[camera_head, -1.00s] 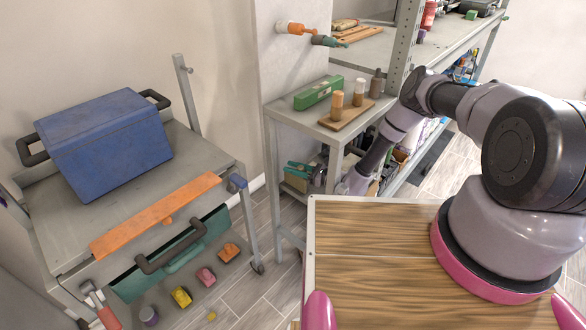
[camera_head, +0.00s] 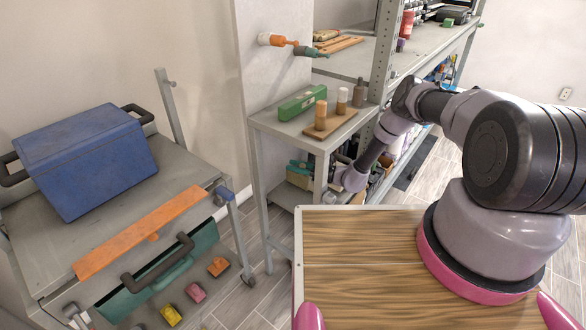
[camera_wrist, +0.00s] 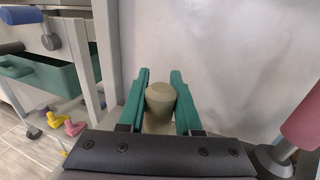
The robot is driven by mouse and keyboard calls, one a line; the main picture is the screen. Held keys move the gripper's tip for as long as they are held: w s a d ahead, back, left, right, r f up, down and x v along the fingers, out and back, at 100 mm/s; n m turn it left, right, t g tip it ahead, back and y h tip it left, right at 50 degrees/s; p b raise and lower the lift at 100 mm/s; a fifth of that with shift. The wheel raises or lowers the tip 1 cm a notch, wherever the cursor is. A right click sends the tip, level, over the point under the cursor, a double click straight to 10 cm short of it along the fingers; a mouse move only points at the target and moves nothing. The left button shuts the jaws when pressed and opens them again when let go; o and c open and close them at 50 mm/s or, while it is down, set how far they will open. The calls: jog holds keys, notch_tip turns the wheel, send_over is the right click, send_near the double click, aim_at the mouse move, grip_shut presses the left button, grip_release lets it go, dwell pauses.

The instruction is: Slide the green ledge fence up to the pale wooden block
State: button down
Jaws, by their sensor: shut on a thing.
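A long green piece (camera_head: 310,103), seemingly the ledge fence, lies on the grey side table against the wall pillar. I cannot surely pick out the pale wooden block; a pale-topped peg (camera_head: 342,99) and a tan peg (camera_head: 320,115) stand on a brown board just right of it. My gripper (camera_head: 302,167) is low, below the tabletop, partly hidden by table and arm, and apart from the green piece. In the wrist view, my gripper (camera_wrist: 161,73) has its green fingers closed around a pale beige rounded cylinder (camera_wrist: 160,100). What that belongs to is hidden.
A rolling rack at left carries a blue cooler (camera_head: 85,160), an orange front strip (camera_head: 140,235) and an open green drawer (camera_head: 160,270). The table leg (camera_head: 260,200) stands near my gripper. A shelf (camera_head: 420,45) is behind.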

jog(key=c, duration=0.6)
grip_release()
jog(key=v, duration=1)
jog(key=shift+d, duration=0.4)
jog(key=shift+s, duration=0.15)
